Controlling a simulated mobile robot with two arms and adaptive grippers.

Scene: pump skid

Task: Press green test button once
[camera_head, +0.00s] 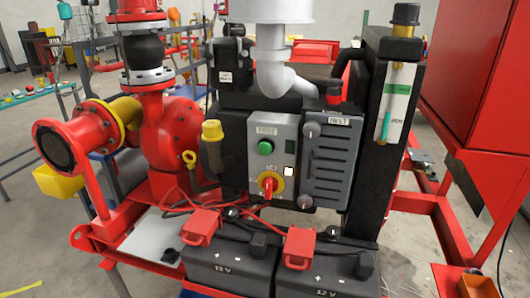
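The green button (265,147) is a round green cap on the upper part of a light grey control box (285,135) at the middle of the head view. A small white label (266,130) sits just above it; its lettering is too small to read surely. A red rotary switch (268,185) on a yellow disc is lower on the same box. A small pale square (289,171) is to the right of the switch. Nothing covers the button. Neither of my grippers is in view.
A grey louvred panel (325,168) adjoins the box on the right. A white curved pipe (275,72) hangs above it. A yellow-capped black filler (212,130) stands to the left. Two black batteries (230,265) with red clamps are below. A red pump (175,125) stands at left.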

